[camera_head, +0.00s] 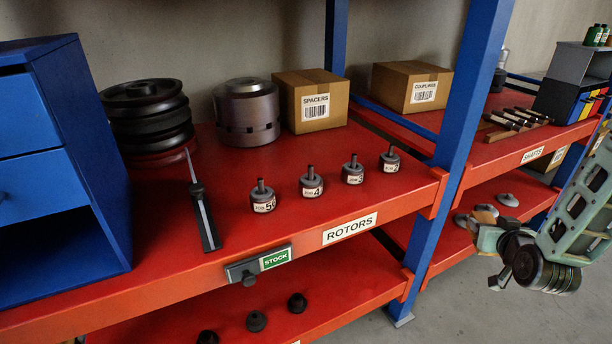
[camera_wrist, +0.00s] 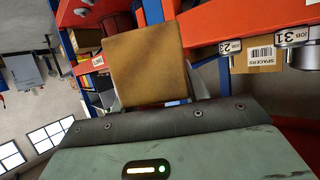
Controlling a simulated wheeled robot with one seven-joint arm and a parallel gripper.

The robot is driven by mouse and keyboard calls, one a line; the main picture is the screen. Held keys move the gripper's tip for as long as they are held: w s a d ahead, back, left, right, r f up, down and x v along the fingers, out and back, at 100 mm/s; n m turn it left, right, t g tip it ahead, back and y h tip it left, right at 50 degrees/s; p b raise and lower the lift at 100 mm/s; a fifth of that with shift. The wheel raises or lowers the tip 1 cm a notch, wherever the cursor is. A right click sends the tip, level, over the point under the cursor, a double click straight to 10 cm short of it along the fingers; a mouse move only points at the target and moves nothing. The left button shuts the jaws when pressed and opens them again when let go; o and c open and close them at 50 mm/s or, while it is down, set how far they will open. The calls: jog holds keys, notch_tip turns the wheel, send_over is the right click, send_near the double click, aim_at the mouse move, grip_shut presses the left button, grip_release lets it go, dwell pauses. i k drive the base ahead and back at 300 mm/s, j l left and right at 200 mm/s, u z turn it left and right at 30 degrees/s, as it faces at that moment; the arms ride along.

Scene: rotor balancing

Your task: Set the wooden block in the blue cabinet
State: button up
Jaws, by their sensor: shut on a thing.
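The blue cabinet (camera_head: 88,150) stands at the left end of the upper red shelf in the head view. It has drawer fronts above and an open, dark compartment at the bottom, which looks empty where I can see in. My gripper (camera_wrist: 155,98) is shut on the wooden block (camera_wrist: 148,62), a plain tan piece that sticks out beyond the fingers in the wrist view. In the head view my arm is at the far right, in front of the shelving and far from the cabinet. The block is hard to make out there.
A blue upright (camera_head: 445,160) stands between cabinet and arm. Floor is clear in front at right.

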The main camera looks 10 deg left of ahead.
aim_at(66, 259)
jog(key=k+j+u, duration=0.3)
jog(key=j, duration=0.35)
jog(key=k+j+u, duration=0.15)
jog(key=k+j, duration=0.15)
jog(key=k+j+u, duration=0.1)
jog(key=j, duration=0.4)
